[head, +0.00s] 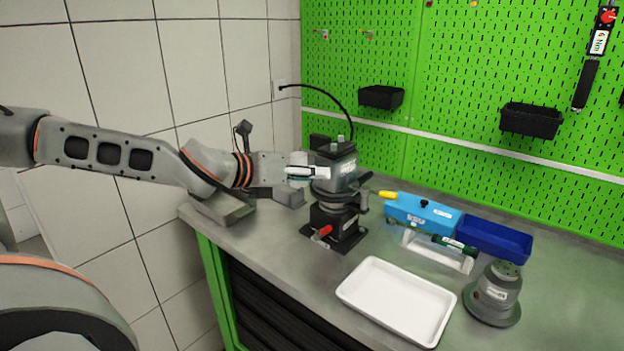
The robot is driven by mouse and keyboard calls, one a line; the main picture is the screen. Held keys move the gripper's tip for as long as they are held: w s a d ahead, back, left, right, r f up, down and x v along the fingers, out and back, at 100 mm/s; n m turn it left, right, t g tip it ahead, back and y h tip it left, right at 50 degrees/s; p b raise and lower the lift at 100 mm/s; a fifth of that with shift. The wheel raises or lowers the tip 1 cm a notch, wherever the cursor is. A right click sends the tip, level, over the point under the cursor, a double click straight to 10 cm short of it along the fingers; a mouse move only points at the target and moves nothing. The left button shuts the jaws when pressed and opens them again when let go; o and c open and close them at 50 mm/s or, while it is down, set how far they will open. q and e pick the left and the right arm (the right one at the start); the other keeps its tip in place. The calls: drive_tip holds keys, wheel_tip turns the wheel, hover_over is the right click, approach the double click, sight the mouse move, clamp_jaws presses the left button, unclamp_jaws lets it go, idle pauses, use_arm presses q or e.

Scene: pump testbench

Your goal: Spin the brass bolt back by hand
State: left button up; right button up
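A grey pump unit (342,180) stands upright on a black stand (340,224) near the back of the bench. My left arm comes in from the left, and its gripper (318,173) is at the pump's left side, in front of its upper body. Whether the fingers touch the pump, or are open or shut, is too small to tell. I cannot make out the brass bolt; it may be hidden by the gripper or the pump. My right gripper is not in view.
A white tray (372,312) lies in front on the grey bench. Right of the pump are a light-blue case (420,214), a dark-blue bin (497,247) and a second grey pump part (495,290). A green pegboard (470,80) stands behind. The far right bench is clear.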

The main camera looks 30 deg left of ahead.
use_arm(q)
drive_tip(key=shift+w, duration=0.1)
clamp_jaws()
